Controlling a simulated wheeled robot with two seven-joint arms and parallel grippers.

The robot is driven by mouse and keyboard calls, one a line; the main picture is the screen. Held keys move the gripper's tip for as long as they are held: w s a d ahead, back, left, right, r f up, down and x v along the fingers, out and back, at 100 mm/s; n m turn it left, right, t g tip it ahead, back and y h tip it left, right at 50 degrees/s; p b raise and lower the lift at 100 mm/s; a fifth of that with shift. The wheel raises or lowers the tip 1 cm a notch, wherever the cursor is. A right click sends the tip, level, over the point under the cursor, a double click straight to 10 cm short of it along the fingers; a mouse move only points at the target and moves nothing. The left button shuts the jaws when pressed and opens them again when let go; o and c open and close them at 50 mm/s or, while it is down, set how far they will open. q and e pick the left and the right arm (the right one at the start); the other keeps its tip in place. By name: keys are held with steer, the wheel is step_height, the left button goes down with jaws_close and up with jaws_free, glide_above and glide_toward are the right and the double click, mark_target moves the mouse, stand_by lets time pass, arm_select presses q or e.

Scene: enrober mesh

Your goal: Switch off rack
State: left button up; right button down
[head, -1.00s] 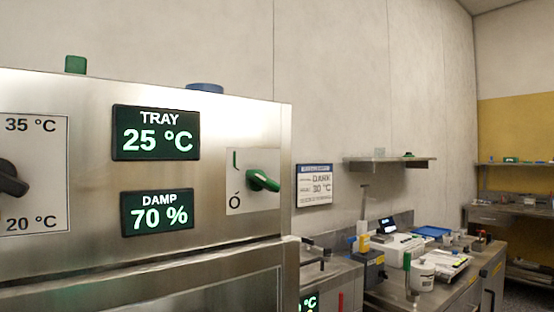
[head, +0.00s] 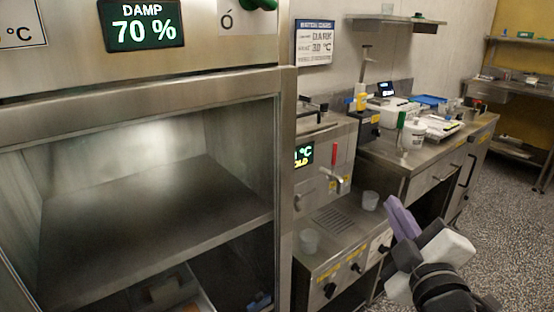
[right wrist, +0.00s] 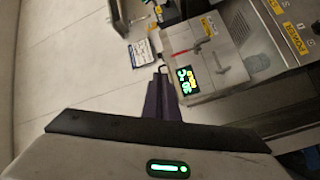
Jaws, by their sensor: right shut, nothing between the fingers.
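The rack is a steel cabinet (head: 284,150) filling the left of the head view, with an open, lit compartment. Its green switch handle (head: 260,4) is cut off by the top edge; only its lower end shows, above the mark "Ó" on a pale plate (head: 243,22), so its setting is hard to read now. My right gripper (head: 393,205), with purple fingers, is low at the right, well away from the switch and in front of the bench machine. It is shut and empty. Its fingers (right wrist: 162,98) also show in the right wrist view. My left gripper is out of view.
A DAMP display (head: 142,25) reads 70 %. Right of the rack stands a steel machine (head: 335,140) with a tap and small cups. A wall sign (head: 314,43) hangs above it. A cluttered bench (head: 405,165) runs behind. Open speckled floor (head: 500,220) lies at right.

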steer(key=s+a+r+n+t+y, duration=0.25)
steer(key=a+r+n+y, duration=0.35)
steer(key=r+n, duration=0.6)
steer(key=s+a+r+n+t+y, duration=0.1)
steer(key=a+r+n+t+y, duration=0.25)
steer(key=r+n+y, duration=0.85)
steer(key=s+a+r+m+g, duration=0.4)
steer(key=m+g, duration=0.3)
steer(key=m, duration=0.5)
steer(key=s+a+r+m+g+y, duration=0.1)
steer(key=s+a+r+m+g, duration=0.2)
steer(key=a+r+m+g, duration=0.55)
steer(key=s+a+r+m+g, duration=0.1)
steer(key=s+m+g, duration=0.35)
steer(key=m, duration=1.05)
steer(key=w+d+r+n+t+h, duration=0.2)
steer(key=w+d+r+t+h, duration=0.2)
steer(key=d+t+h, duration=0.3)
steer(key=d, duration=0.3)
steer(key=shift+w+a, duration=0.15)
